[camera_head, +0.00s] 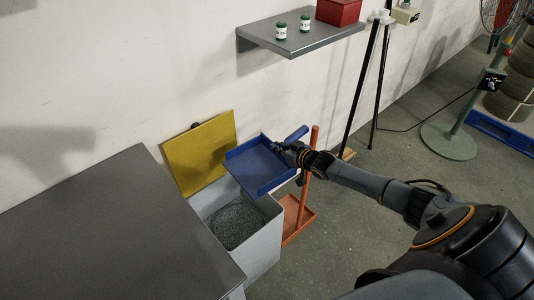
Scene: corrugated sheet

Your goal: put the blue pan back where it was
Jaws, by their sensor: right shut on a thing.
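The blue pan (260,168) is a flat dustpan with raised edges and a short handle. My right gripper (285,149) is shut on the pan near its handle side. The pan is held above the right part of an open grey bin (262,250) and looks slightly tilted. Grey granular material lies inside the bin. The bin's yellow lid (201,152) stands open against the wall. The fingertips are small and partly hidden by the pan. My left gripper is not in view.
A grey table (100,230) is at the left. A wall shelf (300,36) holds two small jars and a red box. A black stand and a fan stand are farther right.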

